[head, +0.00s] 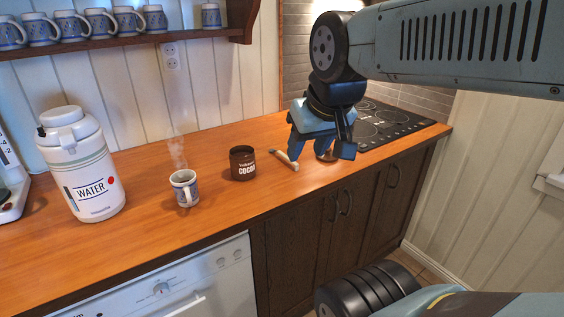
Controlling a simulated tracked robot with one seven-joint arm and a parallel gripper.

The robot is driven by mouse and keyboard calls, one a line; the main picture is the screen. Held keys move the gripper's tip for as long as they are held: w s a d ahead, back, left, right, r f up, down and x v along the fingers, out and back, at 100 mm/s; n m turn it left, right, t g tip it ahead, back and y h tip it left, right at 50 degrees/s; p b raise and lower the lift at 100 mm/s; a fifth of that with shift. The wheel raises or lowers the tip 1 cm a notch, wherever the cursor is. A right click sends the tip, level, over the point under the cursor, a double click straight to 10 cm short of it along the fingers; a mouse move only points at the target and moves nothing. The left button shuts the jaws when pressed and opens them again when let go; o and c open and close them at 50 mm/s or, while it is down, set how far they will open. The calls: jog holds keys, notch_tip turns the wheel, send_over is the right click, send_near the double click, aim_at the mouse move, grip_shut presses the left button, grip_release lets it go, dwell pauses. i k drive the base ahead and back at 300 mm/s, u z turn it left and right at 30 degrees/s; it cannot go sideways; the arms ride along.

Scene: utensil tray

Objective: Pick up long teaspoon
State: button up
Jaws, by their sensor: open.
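A slim, pale, long object (285,159), which looks like the long teaspoon, lies on the wooden counter to the right of the brown cocoa jar. It is small in view, so its bowl and handle are hard to tell apart. My gripper (321,153) is open, pointing down above the counter, just right of this object. Its fingers are spread apart and nothing is held between them. Whether its left finger touches the object cannot be told.
The open cocoa jar (242,163), a steaming mug (185,188) and a white water jug (83,165) stand to the left. A small brown round item (327,156) lies by my gripper. A black cooktop (385,126) is behind. Mugs line the shelf (130,38) above.

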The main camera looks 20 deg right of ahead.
aim_at(281, 153)
jog(key=z, duration=1.45)
jog(key=k, duration=1.2)
jog(key=u, duration=1.2)
jog(key=i, duration=1)
jog(key=z, duration=0.05)
